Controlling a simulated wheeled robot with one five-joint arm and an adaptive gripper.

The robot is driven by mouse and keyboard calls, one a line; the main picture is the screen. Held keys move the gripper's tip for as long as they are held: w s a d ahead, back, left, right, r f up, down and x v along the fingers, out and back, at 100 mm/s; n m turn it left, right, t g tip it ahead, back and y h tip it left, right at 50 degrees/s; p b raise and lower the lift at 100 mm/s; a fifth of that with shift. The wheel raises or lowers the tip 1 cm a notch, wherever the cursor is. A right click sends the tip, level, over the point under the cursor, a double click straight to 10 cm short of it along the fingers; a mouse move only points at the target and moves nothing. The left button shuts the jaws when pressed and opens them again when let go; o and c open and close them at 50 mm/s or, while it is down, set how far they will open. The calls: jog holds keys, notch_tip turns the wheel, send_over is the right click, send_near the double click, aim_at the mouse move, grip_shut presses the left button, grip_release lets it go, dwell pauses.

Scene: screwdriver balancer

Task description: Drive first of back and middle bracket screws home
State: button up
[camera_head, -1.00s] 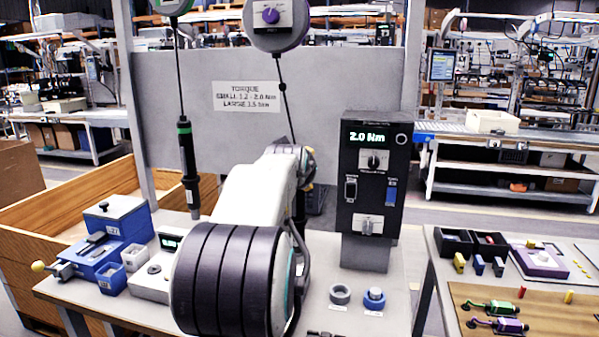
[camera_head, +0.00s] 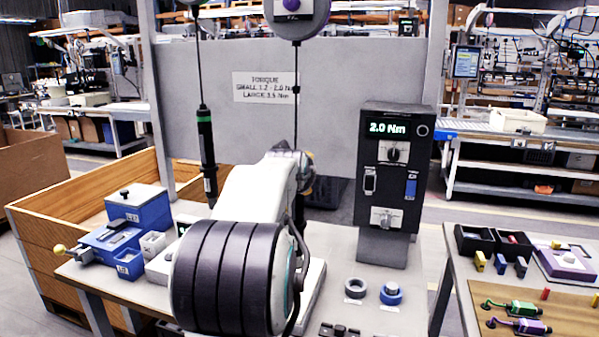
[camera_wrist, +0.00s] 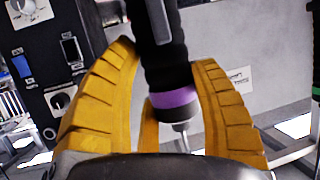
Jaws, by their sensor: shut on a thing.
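My gripper (camera_wrist: 165,58) is shut on a black screwdriver with a purple band (camera_wrist: 174,101) in the wrist view. Its steel shank (camera_wrist: 181,135) points downward between the yellow fingers, and its tip is hidden. In the head view my arm hides most of this driver, whose cable runs up to a balancer with a purple knob (camera_head: 291,5). A second driver with a green band (camera_head: 206,145) hangs free at the left. The torque controller (camera_head: 392,180) reads 2.0 Nm. I cannot make out a bracket or its screws.

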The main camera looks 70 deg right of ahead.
jog(key=shift+f, duration=0.15)
dwell(0.6)
jog(key=shift+a+f+b, duration=0.1)
jog(key=shift+f+b, duration=0.45)
jog(key=shift+b, duration=0.3)
jog(key=shift+f+b, duration=1.65)
jog(key=shift+f, duration=0.2)
dwell(2.3)
jog(key=shift+r, duration=0.2)
notch_tip(320, 180, up, 6)
jog(key=p, duration=0.4)
jog(key=shift+p, duration=0.4)
jog(key=shift+s, duration=0.1)
dwell(0.4)
